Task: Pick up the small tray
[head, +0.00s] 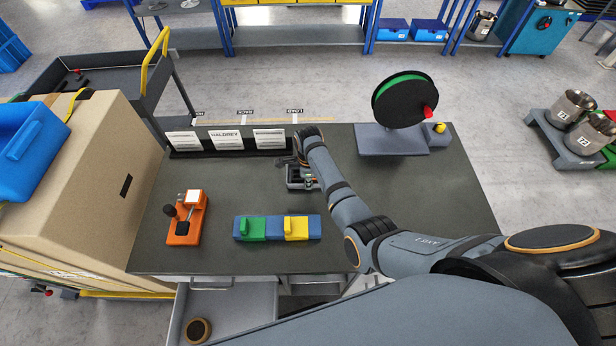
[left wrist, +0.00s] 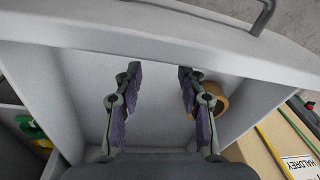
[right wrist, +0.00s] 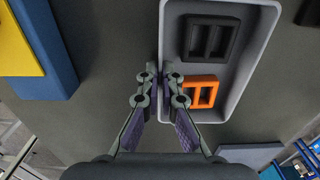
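The small tray (head: 291,184) is grey and sits on the dark worktop near its middle, partly hidden by my right arm in the head view. In the right wrist view the tray (right wrist: 240,110) holds a black part (right wrist: 211,38) and an orange part (right wrist: 200,91). My right gripper (right wrist: 160,74) points down with its fingers on either side of the tray's left wall, close together and shut on it. I cannot tell any gap under the tray. My left gripper (left wrist: 158,70) is open and empty over a light grey drawer (left wrist: 88,75); the head view does not show it.
White cards (head: 226,138) stand behind. A reel stand (head: 392,140) is at back right. A tape roll (left wrist: 215,98) lies in the drawer.

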